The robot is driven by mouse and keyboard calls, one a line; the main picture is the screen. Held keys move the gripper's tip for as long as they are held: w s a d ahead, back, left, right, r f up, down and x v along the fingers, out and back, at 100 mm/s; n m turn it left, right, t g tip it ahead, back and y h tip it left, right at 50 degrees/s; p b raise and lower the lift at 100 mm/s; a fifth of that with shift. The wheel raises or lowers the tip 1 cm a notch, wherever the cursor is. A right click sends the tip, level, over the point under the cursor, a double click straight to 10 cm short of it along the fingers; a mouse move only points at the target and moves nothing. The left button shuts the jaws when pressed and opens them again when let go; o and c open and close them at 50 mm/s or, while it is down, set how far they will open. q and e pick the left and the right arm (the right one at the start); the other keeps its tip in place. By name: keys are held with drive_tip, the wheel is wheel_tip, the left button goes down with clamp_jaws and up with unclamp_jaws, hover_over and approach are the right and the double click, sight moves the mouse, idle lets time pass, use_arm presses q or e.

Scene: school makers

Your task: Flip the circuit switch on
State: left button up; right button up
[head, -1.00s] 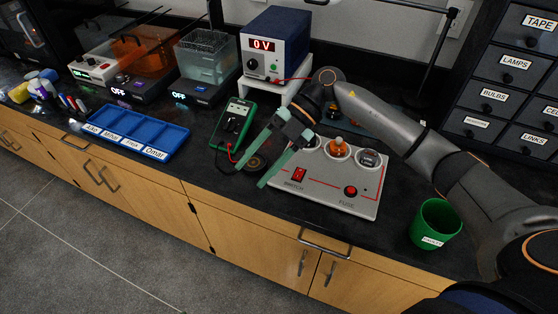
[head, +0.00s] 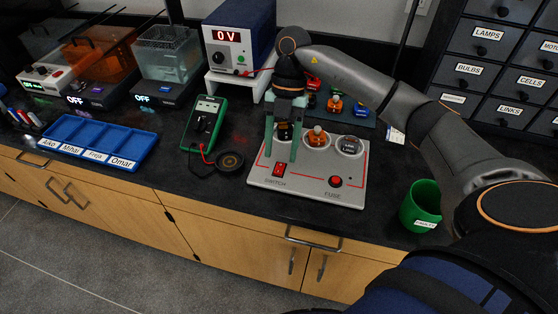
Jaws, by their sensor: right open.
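The circuit board (head: 305,187) is a light grey panel with red lines, lying on the black counter. Its red circuit switch (head: 279,169), labelled SWITCH, sits at the front left of the panel. I cannot tell which way its rocker is tilted. My right gripper (head: 281,156) points down over the left part of the board, with its two green fingers apart and nothing between them. Its tips appear just behind the switch; I cannot tell whether they touch the panel. A dark round part shows between the fingers. My left gripper is out of view.
A green multimeter (head: 204,124) stands left, a green cup (head: 421,206) right. The power supply (head: 239,45) behind reads 0 V.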

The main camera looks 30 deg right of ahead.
sight(278, 172)
drive_tip(key=shift+x, duration=1.75)
clamp_jaws()
